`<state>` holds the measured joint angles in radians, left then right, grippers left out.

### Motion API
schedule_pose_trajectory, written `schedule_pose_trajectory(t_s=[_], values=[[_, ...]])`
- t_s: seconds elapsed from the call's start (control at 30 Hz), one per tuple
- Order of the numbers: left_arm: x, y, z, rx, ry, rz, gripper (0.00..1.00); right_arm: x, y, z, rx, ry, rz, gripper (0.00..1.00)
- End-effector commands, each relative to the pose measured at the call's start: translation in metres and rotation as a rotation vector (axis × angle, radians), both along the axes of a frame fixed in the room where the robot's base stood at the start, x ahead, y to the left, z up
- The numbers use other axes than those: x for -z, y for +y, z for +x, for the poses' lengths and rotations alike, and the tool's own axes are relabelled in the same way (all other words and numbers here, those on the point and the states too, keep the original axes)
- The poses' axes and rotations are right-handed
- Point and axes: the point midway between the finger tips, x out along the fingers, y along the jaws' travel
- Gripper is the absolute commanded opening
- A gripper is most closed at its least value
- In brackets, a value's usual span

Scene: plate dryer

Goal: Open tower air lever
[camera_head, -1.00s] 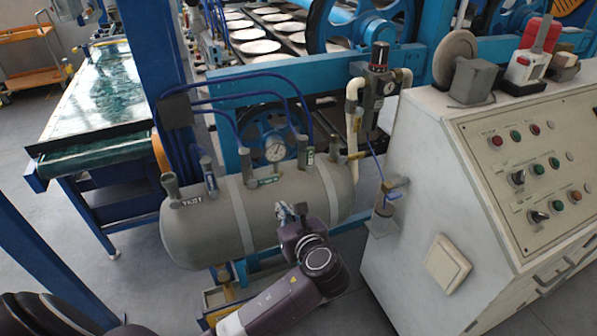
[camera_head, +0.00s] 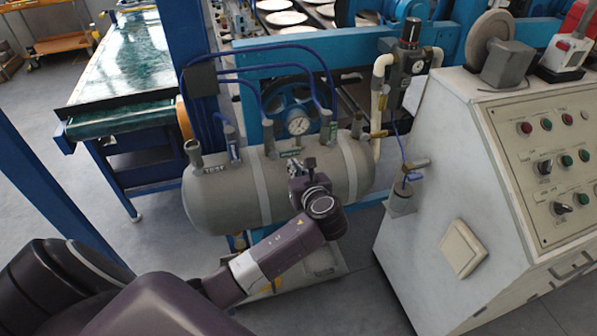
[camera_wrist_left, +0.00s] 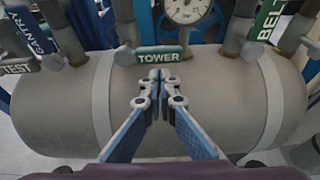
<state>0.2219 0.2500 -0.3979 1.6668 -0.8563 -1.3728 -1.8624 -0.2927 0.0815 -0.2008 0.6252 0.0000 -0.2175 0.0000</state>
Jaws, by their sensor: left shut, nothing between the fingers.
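The grey air tank (camera_head: 225,205) carries several valves with labelled levers. The tower air lever (camera_head: 290,153) has a green label and lies crosswise below the gauge. In the left wrist view its TOWER label (camera_wrist_left: 160,54) reads clearly, beside a grey valve post (camera_wrist_left: 125,32). My left gripper (camera_head: 293,167) is in front of the tank, just below the lever. In the left wrist view the fingertips (camera_wrist_left: 160,74) are together, with nothing between them, right under the label. Whether they touch the lever I cannot tell. My right gripper is not in view.
The gauge (camera_head: 298,125) is above the lever. The GANTRY lever (camera_wrist_left: 38,30) and BELT lever (camera_wrist_left: 268,20) stand on either side. Blue hoses (camera_head: 270,70) arch above the tank. The control cabinet (camera_head: 425,215) is on the right.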

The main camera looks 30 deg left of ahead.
Motion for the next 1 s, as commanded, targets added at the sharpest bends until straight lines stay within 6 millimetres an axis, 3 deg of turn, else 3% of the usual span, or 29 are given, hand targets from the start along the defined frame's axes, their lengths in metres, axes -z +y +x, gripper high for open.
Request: schedule_pose_trajectory(t_s=[0.23,1.0], values=[[0.006,0.013,0.011,0.0,-0.001,-0.001,0.0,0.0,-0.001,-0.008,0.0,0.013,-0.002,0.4],[0.002,0.013,0.013,0.001,-0.054,-0.045,0.0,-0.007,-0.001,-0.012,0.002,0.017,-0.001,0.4]])
